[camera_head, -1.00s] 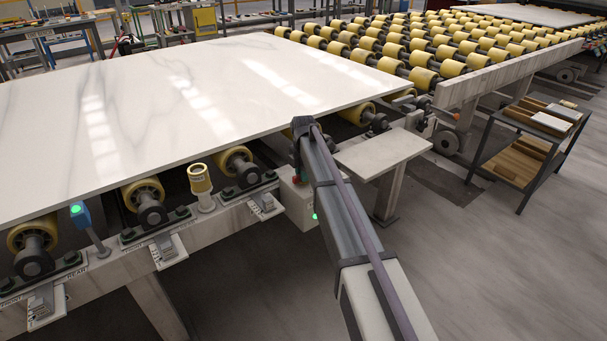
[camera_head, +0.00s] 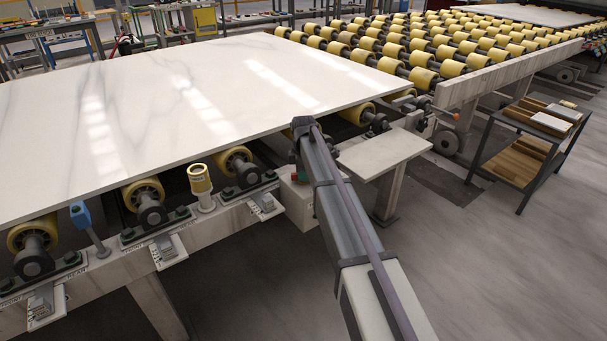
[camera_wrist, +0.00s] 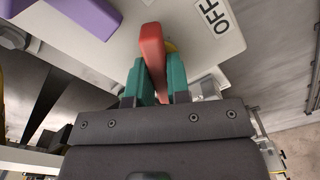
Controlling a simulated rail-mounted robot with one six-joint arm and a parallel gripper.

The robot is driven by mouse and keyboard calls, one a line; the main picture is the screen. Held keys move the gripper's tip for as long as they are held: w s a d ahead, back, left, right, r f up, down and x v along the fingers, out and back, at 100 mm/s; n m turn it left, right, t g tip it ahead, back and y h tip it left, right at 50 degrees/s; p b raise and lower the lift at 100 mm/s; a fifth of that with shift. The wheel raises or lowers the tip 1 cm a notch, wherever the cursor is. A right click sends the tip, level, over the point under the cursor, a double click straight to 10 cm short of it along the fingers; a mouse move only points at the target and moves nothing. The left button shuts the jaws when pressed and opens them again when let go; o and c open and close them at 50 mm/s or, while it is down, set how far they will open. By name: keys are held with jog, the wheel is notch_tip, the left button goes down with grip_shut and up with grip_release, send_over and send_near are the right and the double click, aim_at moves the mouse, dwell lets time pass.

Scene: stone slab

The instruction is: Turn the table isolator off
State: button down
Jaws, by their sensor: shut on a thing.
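The isolator is a pale box (camera_head: 298,203) on the front rail of the roller table, partly hidden by my arm in the head view. In the wrist view its pale face (camera_wrist: 110,45) carries an OFF label (camera_wrist: 213,14) at upper right. A red handle (camera_wrist: 152,42) stands out from that face. My gripper (camera_wrist: 156,82) has its two green fingers on either side of the handle, shut on it. The handle's far end points up the picture, to the left of the OFF label. In the head view the fingers are mostly hidden by my arm.
A white stone slab (camera_head: 190,95) lies on the rollers just behind the box. A blue sensor post (camera_head: 82,214) and a yellow-capped post (camera_head: 200,180) stand along the rail. A small pale shelf (camera_head: 385,153) is to the right.

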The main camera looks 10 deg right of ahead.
jog(key=m, duration=0.5)
jog(key=shift+m, duration=0.3)
jog(key=m, duration=0.5)
jog(key=shift+m, duration=0.4)
jog(key=c, duration=1.1)
grip_release()
jog(key=shift+r, duration=0.1)
notch_tip(320, 180, up, 11)
jog(key=p, duration=1.1)
